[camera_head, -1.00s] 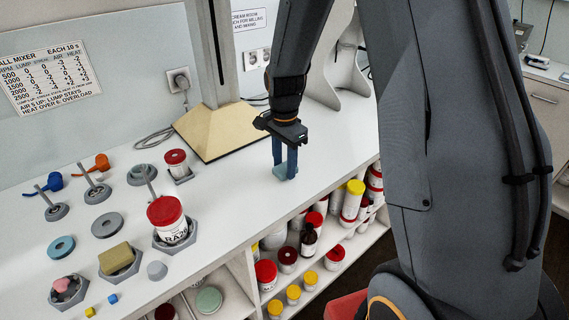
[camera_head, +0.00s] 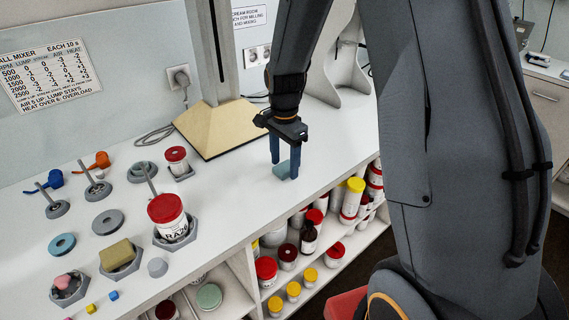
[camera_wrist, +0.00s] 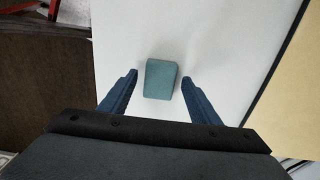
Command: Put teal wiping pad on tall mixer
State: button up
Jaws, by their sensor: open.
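The teal wiping pad (camera_head: 283,171) lies on the white counter, near its front edge and in front of the tall mixer. My gripper (camera_head: 285,170) points down over the pad, open, with one blue finger at each side. In the wrist view the pad (camera_wrist: 160,80) shows between the spread fingertips of my gripper (camera_wrist: 159,76), with a gap on both sides. The tall mixer has a tan base (camera_head: 225,130) and a grey upright column; its top is out of view. The base also shows at the right of the wrist view (camera_wrist: 292,95).
A red-lidded jar (camera_head: 168,218) in a grey hexagonal holder, a smaller red-lidded jar (camera_head: 177,160) and a yellow block (camera_head: 116,252) stand left on the counter. The open shelf below holds several jars and bottles. The counter between mixer and jars is mostly clear.

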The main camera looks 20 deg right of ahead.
aim_at(285, 168)
notch_tip(285, 168, up, 11)
jog(key=b, duration=0.3)
jog(key=s+f+n, duration=0.3)
jog(key=s+n, duration=0.3)
jog(key=s, duration=0.2)
jog(key=s+f+n+t, duration=0.1)
jog(key=s+f+n, duration=0.3)
jog(key=s+n, duration=0.3)
jog(key=shift+s+n, duration=0.3)
jog(key=shift+s, duration=0.75)
jog(key=shift+f, duration=0.1)
